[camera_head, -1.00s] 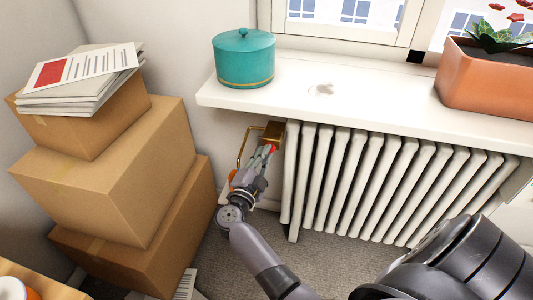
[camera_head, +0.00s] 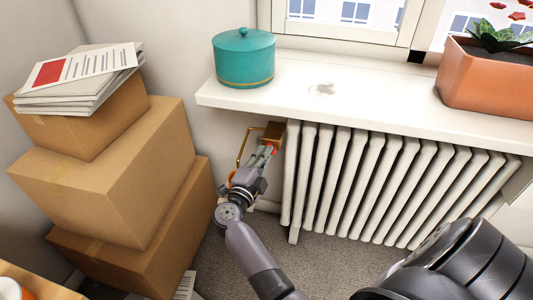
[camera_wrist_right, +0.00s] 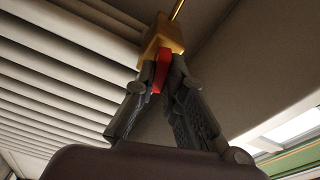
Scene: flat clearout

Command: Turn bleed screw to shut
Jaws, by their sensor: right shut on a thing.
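The bleed screw (camera_wrist_right: 161,70) shows as a red piece on a brass block (camera_wrist_right: 162,38) in the right wrist view. The brass block also shows at the radiator's upper left end in the head view (camera_head: 273,132). My right gripper (camera_head: 266,156) reaches up to it from below. Its two fingers (camera_wrist_right: 160,82) are closed on the red piece, one on each side. The fingers hide part of the screw, and I cannot tell its exact angle. My left gripper is not in view.
The white ribbed radiator (camera_head: 380,185) stands right of the gripper, under the window sill (camera_head: 350,95). A teal pot (camera_head: 244,60) and a terracotta planter (camera_head: 487,80) stand on the sill. Stacked cardboard boxes (camera_head: 110,175) with papers (camera_head: 80,80) on top stand to the left.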

